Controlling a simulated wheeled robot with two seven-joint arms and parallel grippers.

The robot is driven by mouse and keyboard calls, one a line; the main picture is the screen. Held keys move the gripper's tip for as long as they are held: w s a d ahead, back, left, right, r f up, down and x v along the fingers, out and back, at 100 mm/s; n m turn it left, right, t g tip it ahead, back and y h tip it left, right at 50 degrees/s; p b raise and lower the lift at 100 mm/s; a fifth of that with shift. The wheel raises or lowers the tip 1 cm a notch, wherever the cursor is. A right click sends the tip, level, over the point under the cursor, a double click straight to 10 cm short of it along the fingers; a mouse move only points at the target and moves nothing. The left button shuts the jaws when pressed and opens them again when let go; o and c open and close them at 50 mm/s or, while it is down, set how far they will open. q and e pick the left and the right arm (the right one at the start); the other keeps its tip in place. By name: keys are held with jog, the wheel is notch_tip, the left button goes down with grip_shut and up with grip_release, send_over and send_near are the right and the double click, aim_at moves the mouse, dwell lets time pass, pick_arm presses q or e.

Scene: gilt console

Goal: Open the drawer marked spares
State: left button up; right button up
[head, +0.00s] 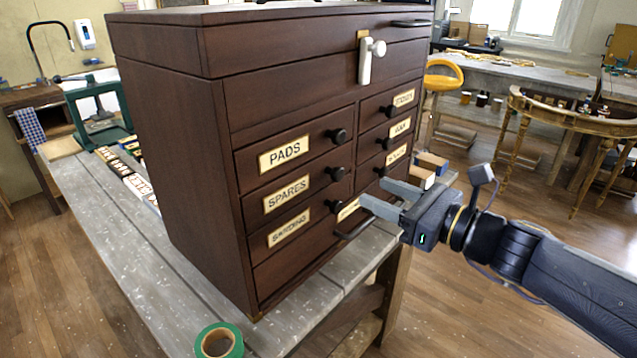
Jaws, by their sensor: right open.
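A dark wooden chest (180,150) stands on a grey bench. The drawer marked SPARES (310,187) is the middle one of the chest's left column, between PADS (286,154) and SANDING (288,232). It looks shut, its front flush with its neighbours. Its round black knob (338,173) is in plain view. My right gripper (372,192) is open and empty, in front of the chest, to the right of the SPARES knob and a little lower, apart from it. Its fingers point left and cover part of a lower label. My left gripper is not in view.
A right column of small labelled drawers (398,130) also has knobs. A pale latch (366,62) hangs above. Small blocks (430,162) lie behind my right gripper. Green tape (219,341) lies on the bench (185,285) at front. A gilt console (560,115) stands at right.

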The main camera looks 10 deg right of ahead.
aim_at(341, 174)
jog(key=x, duration=0.8)
jog(key=shift+d+r, duration=0.1)
jog(key=shift+r, duration=0.05)
grip_shut()
